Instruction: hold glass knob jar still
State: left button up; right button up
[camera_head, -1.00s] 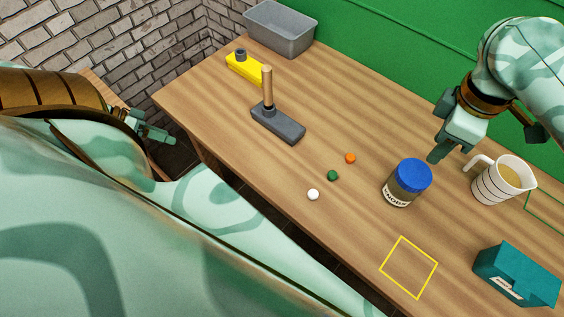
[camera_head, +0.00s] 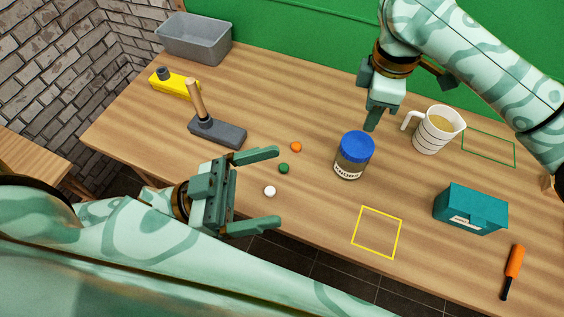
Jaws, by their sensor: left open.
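The glass knob jar (camera_head: 351,164) stands upright on the wooden table, with a blue lid and a white label. My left gripper (camera_head: 274,189) is open and empty, left of the jar and apart from it, its fingers pointing toward it. My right gripper (camera_head: 371,123) points down just behind the jar, close to its lid. It is seen edge-on, so I cannot tell whether it is open or touching the jar.
White (camera_head: 270,191), green (camera_head: 284,168) and orange (camera_head: 296,147) knobs lie between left gripper and jar. The yellow outline (camera_head: 377,232) is empty.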

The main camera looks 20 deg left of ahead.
pick_arm(q)
jog(key=w+d+y, duration=0.1)
jog(key=w+d, duration=0.2)
jog(key=n+y, duration=0.2)
jog(key=y, duration=0.7)
send_near(353, 156)
jog(key=a+f, duration=0.3)
jog(key=a, duration=0.1)
jog(key=x, duration=1.6)
jog(key=shift+s+d+f, duration=0.1)
jog(key=shift+s+d, duration=0.05)
jog(key=shift+s, duration=0.1)
